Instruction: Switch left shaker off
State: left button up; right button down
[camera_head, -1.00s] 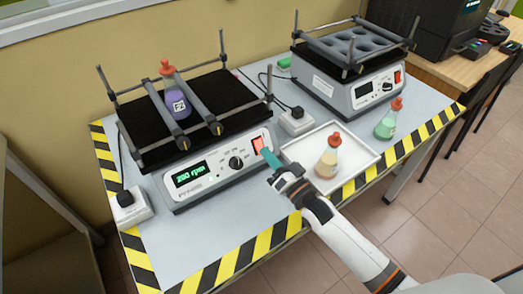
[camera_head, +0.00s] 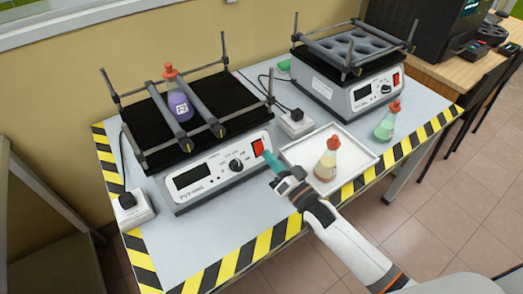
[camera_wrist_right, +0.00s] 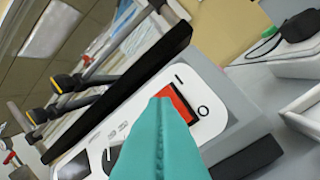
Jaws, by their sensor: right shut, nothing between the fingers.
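The left shaker (camera_head: 212,172) stands on the table, with a black platform and a purple flask (camera_head: 179,104) with a red cap clamped on it. Its display (camera_head: 191,177) is dark. Its red power switch (camera_head: 258,147) is at the right end of the front panel; it also shows in the right wrist view (camera_wrist_right: 183,108), partly hidden by my fingers. My right gripper (camera_head: 270,158) is shut and empty, its teal tips at the switch; whether they touch it I cannot tell. It fills the middle of the wrist view (camera_wrist_right: 160,135). My left gripper is not in view.
A white tray (camera_head: 362,153) holding a red-capped flask (camera_head: 326,160) lies right of my right gripper. A green flask (camera_head: 387,122) stands beyond it. A second shaker (camera_head: 350,85) stands at the back right. Power sockets (camera_head: 132,207) (camera_head: 297,122) flank the left shaker.

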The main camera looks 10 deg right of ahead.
jog(key=s+r+p, duration=0.1)
jog(key=s+d+r+p, duration=0.1)
jog(key=p, duration=0.1)
jog(key=s+p, duration=0.1)
jog(key=s, duration=0.1)
jog(key=shift+d+r, duration=0.25)
jog(key=shift+r, duration=0.15)
jog(key=shift+w, duration=0.1)
dwell(0.3)
